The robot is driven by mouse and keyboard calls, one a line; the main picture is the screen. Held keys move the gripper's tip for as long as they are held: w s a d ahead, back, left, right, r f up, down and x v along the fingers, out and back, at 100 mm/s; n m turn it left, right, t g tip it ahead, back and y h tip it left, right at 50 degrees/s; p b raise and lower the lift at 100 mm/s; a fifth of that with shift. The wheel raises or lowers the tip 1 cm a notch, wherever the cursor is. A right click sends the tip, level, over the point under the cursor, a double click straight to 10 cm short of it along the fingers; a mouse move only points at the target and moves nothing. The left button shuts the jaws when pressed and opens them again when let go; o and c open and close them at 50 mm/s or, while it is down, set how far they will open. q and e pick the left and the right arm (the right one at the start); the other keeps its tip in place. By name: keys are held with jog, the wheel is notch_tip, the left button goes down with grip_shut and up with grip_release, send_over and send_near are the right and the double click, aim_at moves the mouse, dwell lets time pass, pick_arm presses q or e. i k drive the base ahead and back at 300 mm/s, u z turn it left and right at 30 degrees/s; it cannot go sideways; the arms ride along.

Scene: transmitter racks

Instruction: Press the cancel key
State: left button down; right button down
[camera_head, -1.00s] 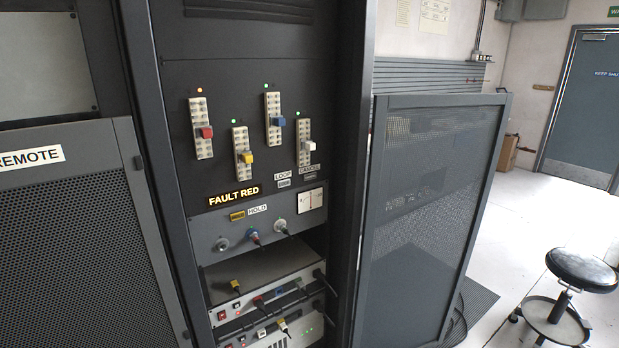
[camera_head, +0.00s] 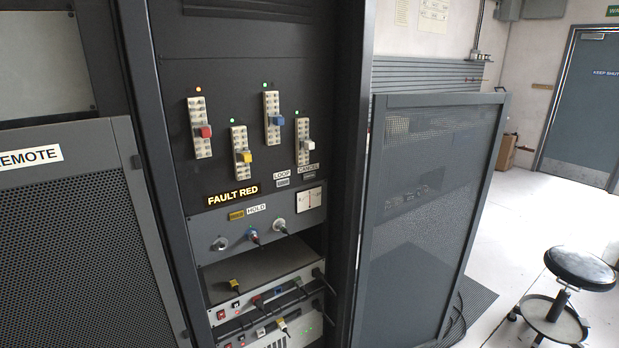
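The cancel key (camera_head: 309,177) is a small dark key under the CANCEL label (camera_head: 308,168), on the rack panel at the centre. To its left is the LOOP key (camera_head: 283,183), lighter, under its own label. Above are several terminal strips with red (camera_head: 206,132), yellow (camera_head: 244,157), blue (camera_head: 277,121) and white (camera_head: 308,145) plugs. An orange lamp glows over the red strip; green lamps show over others. Neither of my grippers is in view.
A mesh rack door (camera_head: 425,220) stands open to the right of the rack. A stool (camera_head: 580,268) stands on the floor at the far right. Knobs and cabled units fill the rack below the keys. Nothing blocks the front of the panel.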

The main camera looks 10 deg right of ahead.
aim_at(311, 175)
jog(key=u, duration=0.6)
jog(key=i, duration=1.35)
jog(key=z, duration=0.35)
